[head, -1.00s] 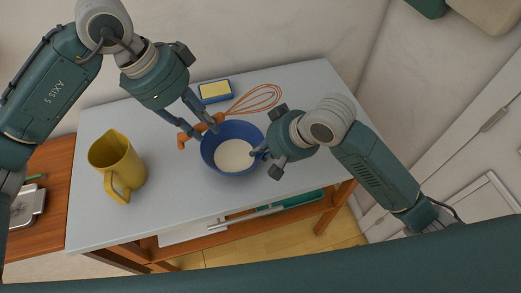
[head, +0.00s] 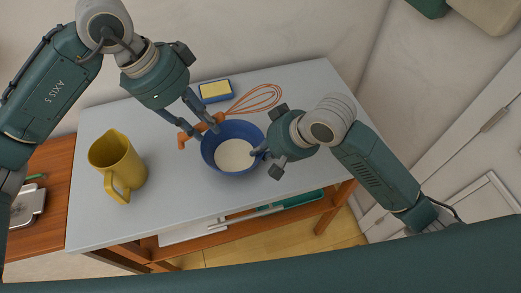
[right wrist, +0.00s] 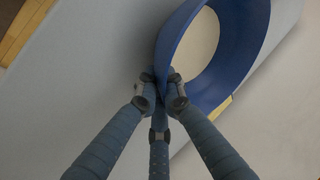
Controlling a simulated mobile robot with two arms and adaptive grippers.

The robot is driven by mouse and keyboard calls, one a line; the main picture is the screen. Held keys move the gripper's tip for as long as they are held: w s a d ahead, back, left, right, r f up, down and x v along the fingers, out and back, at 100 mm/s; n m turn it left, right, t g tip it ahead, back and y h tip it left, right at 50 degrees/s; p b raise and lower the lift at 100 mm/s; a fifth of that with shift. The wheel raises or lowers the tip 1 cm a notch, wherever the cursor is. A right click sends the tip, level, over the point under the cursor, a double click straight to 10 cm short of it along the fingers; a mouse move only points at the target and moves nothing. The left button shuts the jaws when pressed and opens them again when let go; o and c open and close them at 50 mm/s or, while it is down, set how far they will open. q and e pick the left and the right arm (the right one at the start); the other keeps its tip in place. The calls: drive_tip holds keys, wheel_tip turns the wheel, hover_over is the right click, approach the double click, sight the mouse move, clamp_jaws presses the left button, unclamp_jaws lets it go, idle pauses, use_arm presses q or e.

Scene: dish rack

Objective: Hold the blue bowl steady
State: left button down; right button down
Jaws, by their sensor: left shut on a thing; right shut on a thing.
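The blue bowl (head: 240,131) stands upright on the table with pale, creamy contents (head: 234,155) in it. My right gripper (head: 259,152) is shut on the bowl's right rim. In the right wrist view, the fingers (right wrist: 163,92) pinch the blue bowl's wall (right wrist: 178,38). My left gripper (head: 205,131) is at the bowl's upper left, shut on the orange handle of the whisk (head: 258,98). Its fingers partly cover the handle, and the whisk's wire loops point to the upper right, behind the bowl.
A yellow pitcher (head: 118,166) stands on the left of the grey table (head: 185,205). A yellow sponge on a blue base (head: 215,91) lies behind the bowl. The table top is clear between the pitcher and the bowl and along the front.

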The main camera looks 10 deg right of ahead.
use_arm(q)
drive_tip(key=shift+w, duration=0.1)
drive_tip(key=w+a+f+m+t+y, duration=0.15)
drive_tip(key=w+m+y, duration=0.35)
drive_tip(key=w+m, duration=0.55)
drive_tip(key=s+d+r+m+t+h, duration=0.2)
drive_tip(key=s+r+m+t+h, duration=0.15)
drive_tip(key=r+m+h, duration=0.4)
drive_tip(key=s+d+r+m+t+h, duration=0.25)
drive_tip(key=r+m+t+h, duration=0.3)
drive_tip(key=m+h, duration=0.3)
wheel_tip(320, 180, down, 10)
drive_tip(key=shift+s+a+f+m, duration=0.15)
drive_tip(key=shift+s+a+m, duration=0.15)
drive_tip(key=shift+s+m, duration=0.1)
idle(0.3)
idle(0.4)
